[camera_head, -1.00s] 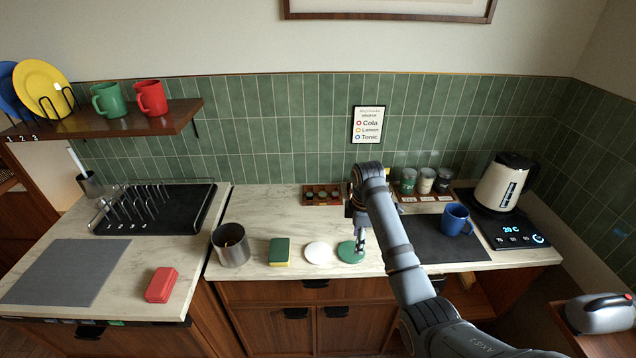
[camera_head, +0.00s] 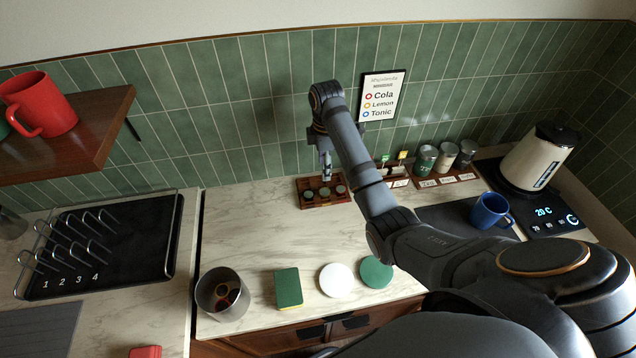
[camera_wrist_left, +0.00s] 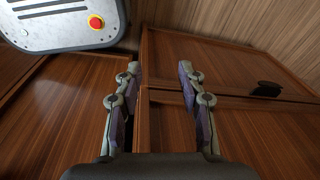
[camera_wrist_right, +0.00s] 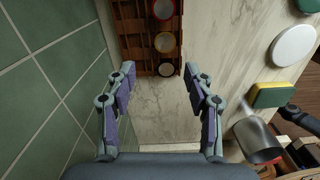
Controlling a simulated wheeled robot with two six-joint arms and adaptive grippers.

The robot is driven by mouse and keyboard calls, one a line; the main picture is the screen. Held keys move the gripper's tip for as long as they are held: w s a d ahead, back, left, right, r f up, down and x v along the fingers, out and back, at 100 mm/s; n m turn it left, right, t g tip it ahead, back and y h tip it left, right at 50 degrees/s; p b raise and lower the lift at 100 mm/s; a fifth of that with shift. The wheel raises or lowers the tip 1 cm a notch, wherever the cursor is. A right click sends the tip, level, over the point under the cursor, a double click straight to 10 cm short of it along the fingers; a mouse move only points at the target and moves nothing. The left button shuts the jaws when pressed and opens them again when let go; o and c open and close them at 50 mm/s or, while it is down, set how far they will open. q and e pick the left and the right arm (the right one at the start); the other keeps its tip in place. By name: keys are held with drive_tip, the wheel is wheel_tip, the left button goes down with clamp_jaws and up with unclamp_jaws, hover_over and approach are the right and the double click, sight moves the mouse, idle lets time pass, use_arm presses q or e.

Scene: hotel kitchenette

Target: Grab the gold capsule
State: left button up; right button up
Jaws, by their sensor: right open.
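A wooden capsule holder (camera_head: 318,204) stands at the back of the counter against the green tiles, with small round capsules in a row. In the right wrist view, the gold-rimmed capsule (camera_wrist_right: 165,42) sits in the holder (camera_wrist_right: 133,40) between a red-rimmed capsule (camera_wrist_right: 163,9) and a dark capsule (camera_wrist_right: 166,70). In the head view their colours are hard to tell apart. My right gripper (camera_head: 326,172) is open and empty above the holder, pointing down; its fingers (camera_wrist_right: 159,72) are spread around the holder's end in the picture. My left gripper (camera_wrist_left: 159,68) is open and empty, before wooden cabinet fronts.
A metal cup (camera_head: 222,296), a green-yellow sponge (camera_head: 288,288), a white disc (camera_head: 337,280) and a green disc (camera_head: 375,272) line the front counter. Canisters (camera_head: 447,157), a blue mug (camera_head: 490,210) and a kettle (camera_head: 540,158) are right. Counter left of the holder is clear.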

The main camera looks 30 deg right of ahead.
sight(325, 191)
drive_tip(key=shift+s+f+b, duration=0.45)
drive_tip(key=shift+f+b, duration=0.4)
drive_tip(key=shift+b, duration=0.2)
drive_tip(key=f+b, duration=0.2)
drive_tip(key=f, duration=0.1)
drive_tip(key=shift+w+f+b, duration=0.1)
drive_tip(key=shift+w+b, duration=0.15)
drive_tip(key=shift+b, duration=0.15)
drive_tip(key=shift+f+b, duration=0.25)
drive_tip(key=shift+b, duration=0.05)
drive_tip(key=f+b, duration=0.2)
drive_tip(key=f, duration=0.1)
drive_tip(key=f+b, duration=0.2)
drive_tip(key=shift+s, duration=0.3)
use_arm(q)
wheel_tip(325, 191, down, 9)
drive_tip(key=s, duration=0.2)
drive_tip(key=shift+f, duration=0.15)
use_arm(e)
drive_tip(key=shift+d, duration=0.1)
drive_tip(key=shift+c, duration=0.4)
drive_tip(key=shift+r, duration=0.1)
drive_tip(key=c, duration=0.5)
use_arm(q)
drive_tip(key=shift+w, duration=0.2)
use_arm(e)
drive_tip(key=shift+c, duration=0.4)
